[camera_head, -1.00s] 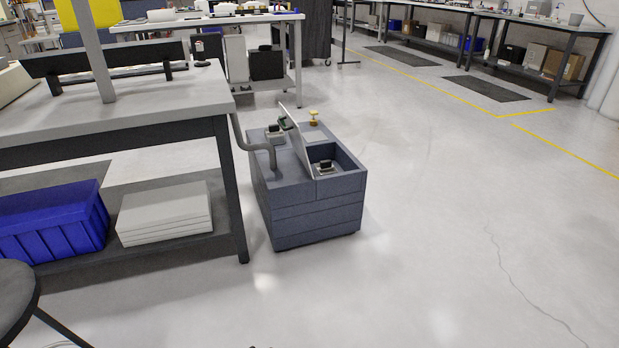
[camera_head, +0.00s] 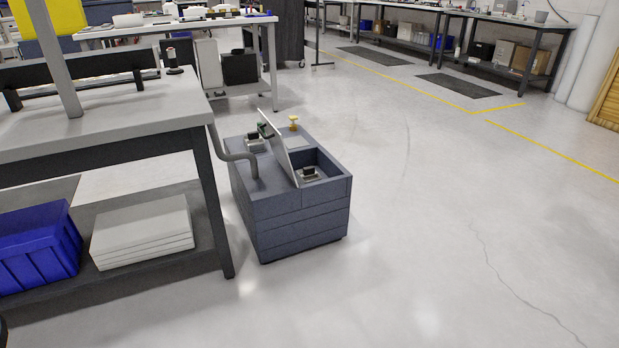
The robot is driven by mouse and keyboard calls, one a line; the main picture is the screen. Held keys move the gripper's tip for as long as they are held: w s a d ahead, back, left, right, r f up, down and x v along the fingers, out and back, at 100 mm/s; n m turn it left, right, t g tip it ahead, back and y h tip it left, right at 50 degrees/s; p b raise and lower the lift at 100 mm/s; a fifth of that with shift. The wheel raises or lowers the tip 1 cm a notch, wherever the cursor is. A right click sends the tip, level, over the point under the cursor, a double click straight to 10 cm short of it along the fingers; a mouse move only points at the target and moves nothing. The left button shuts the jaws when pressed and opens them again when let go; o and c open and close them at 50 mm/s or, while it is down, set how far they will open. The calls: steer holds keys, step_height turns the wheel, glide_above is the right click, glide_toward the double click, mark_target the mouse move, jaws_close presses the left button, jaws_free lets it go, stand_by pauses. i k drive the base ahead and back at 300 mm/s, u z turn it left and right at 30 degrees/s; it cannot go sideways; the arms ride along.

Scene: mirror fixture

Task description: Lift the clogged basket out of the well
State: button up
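A dark blue-grey cabinet (camera_head: 300,222) stands on the floor beside the workbench. Its top has an open rectangular well (camera_head: 326,167) at the right. A small dark and light object (camera_head: 309,172), possibly the basket, shows inside the well; its clogging is too small to make out. A thin light panel (camera_head: 279,148) stands tilted along the well's left side and hides part of it. My gripper is not in view.
The workbench (camera_head: 110,130) stands close on the left, with a blue bin (camera_head: 38,250) and stacked white boards (camera_head: 142,232) on its lower shelf. A yellow knob (camera_head: 293,122) rises from the cabinet's back. The floor in front and to the right is clear.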

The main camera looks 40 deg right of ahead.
mark_target(308, 174)
steer(key=z, duration=0.05)
steer(key=i, duration=0.9)
steer(key=u, duration=0.1)
